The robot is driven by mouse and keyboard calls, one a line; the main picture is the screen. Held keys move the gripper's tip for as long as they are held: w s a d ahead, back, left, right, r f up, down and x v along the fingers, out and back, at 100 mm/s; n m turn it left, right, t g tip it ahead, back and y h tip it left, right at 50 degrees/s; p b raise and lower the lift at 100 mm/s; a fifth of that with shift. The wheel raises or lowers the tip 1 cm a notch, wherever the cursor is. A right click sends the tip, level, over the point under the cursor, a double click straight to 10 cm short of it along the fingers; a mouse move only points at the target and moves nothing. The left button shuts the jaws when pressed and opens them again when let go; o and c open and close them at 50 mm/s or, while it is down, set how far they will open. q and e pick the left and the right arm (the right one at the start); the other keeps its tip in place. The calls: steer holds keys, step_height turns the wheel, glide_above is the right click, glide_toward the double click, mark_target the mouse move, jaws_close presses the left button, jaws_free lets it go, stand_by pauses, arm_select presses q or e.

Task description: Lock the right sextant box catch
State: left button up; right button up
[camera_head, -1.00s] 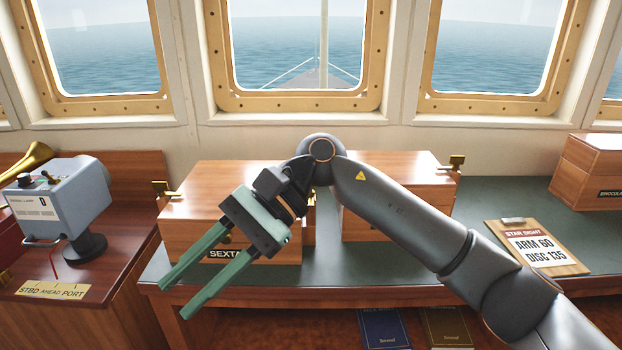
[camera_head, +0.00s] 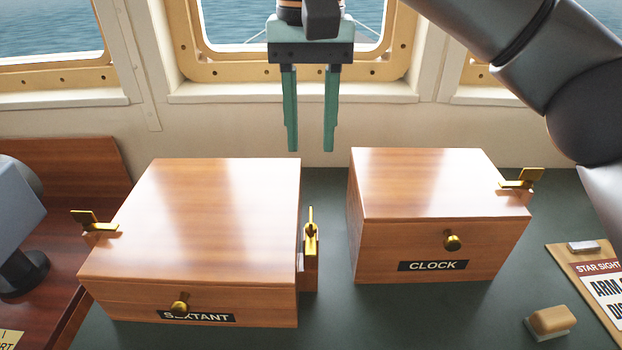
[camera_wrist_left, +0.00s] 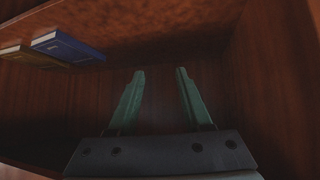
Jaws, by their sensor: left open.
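The sextant box (camera_head: 200,215) is a wooden box with its lid down, at left centre in the head view. Its right catch (camera_head: 311,235) is brass, on a small wooden block at the box's right side, with its thin lever pointing up. The box's left catch (camera_head: 95,223) has its brass piece lying across the lid edge. My right gripper (camera_head: 310,150) is open and empty, fingers pointing down, above and behind the gap between the boxes, apart from the catch. My left gripper (camera_wrist_left: 159,72) is open and empty under the wooden counter, in the left wrist view.
The clock box (camera_head: 425,185) stands right of the sextant box, with a narrow gap between them; a brass catch (camera_head: 522,180) is at its right. A clipboard (camera_head: 590,285) and a stamp-like block (camera_head: 550,321) lie at right. Books (camera_wrist_left: 68,45) lie on the shelf.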

mark_target(311, 215)
step_height(311, 215, down, 12)
steer(key=shift+s+f+b, duration=0.15)
steer(key=shift+f+b, duration=0.05)
steer(key=shift+b, duration=0.8)
jaws_close()
